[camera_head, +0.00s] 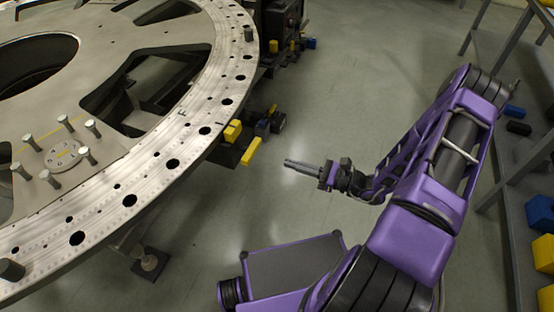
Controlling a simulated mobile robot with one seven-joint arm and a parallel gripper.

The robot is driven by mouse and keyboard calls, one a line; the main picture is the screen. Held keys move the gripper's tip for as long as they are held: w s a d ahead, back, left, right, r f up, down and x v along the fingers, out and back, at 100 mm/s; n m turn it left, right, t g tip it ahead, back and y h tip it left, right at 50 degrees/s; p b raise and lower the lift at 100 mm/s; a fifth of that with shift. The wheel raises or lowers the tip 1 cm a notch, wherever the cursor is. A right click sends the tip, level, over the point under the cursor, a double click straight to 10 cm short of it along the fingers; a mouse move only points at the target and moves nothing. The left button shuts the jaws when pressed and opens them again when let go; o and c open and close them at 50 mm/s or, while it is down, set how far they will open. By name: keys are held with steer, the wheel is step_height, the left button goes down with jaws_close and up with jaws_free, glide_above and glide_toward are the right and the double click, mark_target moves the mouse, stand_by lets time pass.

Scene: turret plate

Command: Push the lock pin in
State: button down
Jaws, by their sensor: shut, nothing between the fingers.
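The turret plate (150,175) is a large grey metal ring with a row of dark holes along its rim, filling the left of the head view. I cannot tell for certain which part is the lock pin. A dark cylinder (11,269) stands on the rim at the lower left, and a smaller dark one (248,34) stands at the top right of the rim. A yellow block (232,130) and a yellow bar (251,151) show just outside the rim. My gripper (288,163) is shut and empty, pointing left, right of the yellow bar and apart from it.
Several metal posts (88,156) stand on the plate's inner part. Dark machinery (280,25) is at the top. A grey shelf (510,180) with blue and yellow blocks (541,212) runs along the right. Open floor (350,90) lies between plate and shelf.

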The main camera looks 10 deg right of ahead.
steer(key=shift+v, duration=2.35)
